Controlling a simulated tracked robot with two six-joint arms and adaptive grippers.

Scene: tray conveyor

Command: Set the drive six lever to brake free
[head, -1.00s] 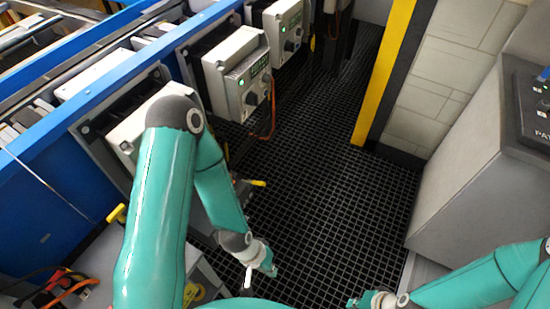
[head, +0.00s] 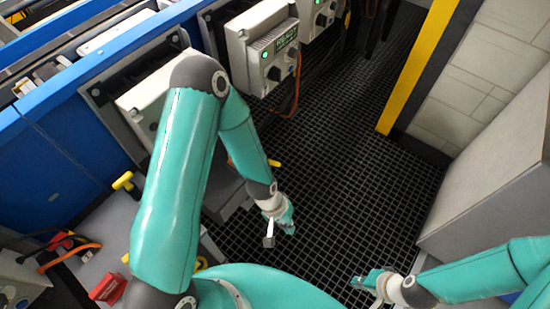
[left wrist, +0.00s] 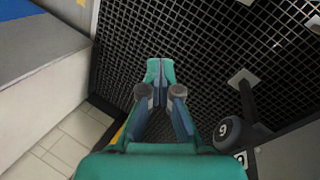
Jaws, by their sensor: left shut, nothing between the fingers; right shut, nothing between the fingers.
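A black ball knob (left wrist: 228,132) on a short arm shows at the lower right of the left wrist view. Its white digit reads as 9 there, though it could be an upside-down 6. A partly cut-off label plate lies below it. My left gripper (left wrist: 159,70) is shut and empty, pointing over the floor grid, apart from the knob. In the head view my left gripper (head: 287,222) hangs above the grid floor. My right gripper (head: 366,281) is shut and empty at the lower right. I cannot make out the numbered knob in the head view; my left arm covers part of that side.
Grey control boxes (head: 258,48) with green lights line the blue conveyor frame (head: 70,165) on the left. A yellow handle (head: 122,181) and a red part (head: 108,288) are at lower left. A grey console (head: 490,205) stands at right. The grid floor (head: 335,190) between is clear.

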